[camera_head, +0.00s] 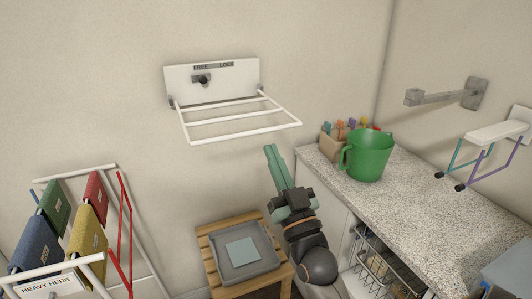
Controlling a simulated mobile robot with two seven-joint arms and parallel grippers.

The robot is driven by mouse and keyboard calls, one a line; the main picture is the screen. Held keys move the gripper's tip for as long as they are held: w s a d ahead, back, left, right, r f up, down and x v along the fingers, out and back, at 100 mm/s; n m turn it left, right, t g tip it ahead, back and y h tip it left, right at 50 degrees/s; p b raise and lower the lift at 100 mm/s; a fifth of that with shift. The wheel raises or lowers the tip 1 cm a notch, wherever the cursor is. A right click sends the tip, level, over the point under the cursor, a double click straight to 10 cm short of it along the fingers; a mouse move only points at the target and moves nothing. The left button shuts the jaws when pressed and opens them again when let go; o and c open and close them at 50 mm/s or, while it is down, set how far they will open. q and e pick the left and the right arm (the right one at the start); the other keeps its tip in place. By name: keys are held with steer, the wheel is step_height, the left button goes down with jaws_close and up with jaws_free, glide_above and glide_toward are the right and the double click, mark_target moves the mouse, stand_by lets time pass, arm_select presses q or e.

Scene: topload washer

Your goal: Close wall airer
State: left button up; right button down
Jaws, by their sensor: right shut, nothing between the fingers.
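The wall airer is a white back plate (212,80) on the beige wall with a white bar frame (240,116) folded out from its lower edge, roughly level. The plate carries a dark label reading "FREE" and "LOCK" (214,66) and a dark knob (203,80) under the "FREE" end. My right gripper (271,150), with green fingers, points up and is shut and empty. In the picture it is just below the frame's front bar, with a small gap; the distance in depth is hard to tell. My left gripper is out of view.
A speckled counter (440,225) at right holds a green bucket (369,155) and a peg box (331,143). A wooden stool (215,240) bears a grey tray (268,265). A rack with coloured cloths (88,232) stands at left. Wall is clear above the airer.

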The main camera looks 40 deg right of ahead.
mark_target(256, 131)
steer(key=shift+y, duration=0.3)
steer(key=w, duration=0.3)
steer(key=w+d+r+p, duration=0.1)
steer(key=w, duration=0.2)
steer(key=w+d+r+p, duration=0.1)
steer(key=w, duration=0.2)
steer(key=shift+f, duration=0.6)
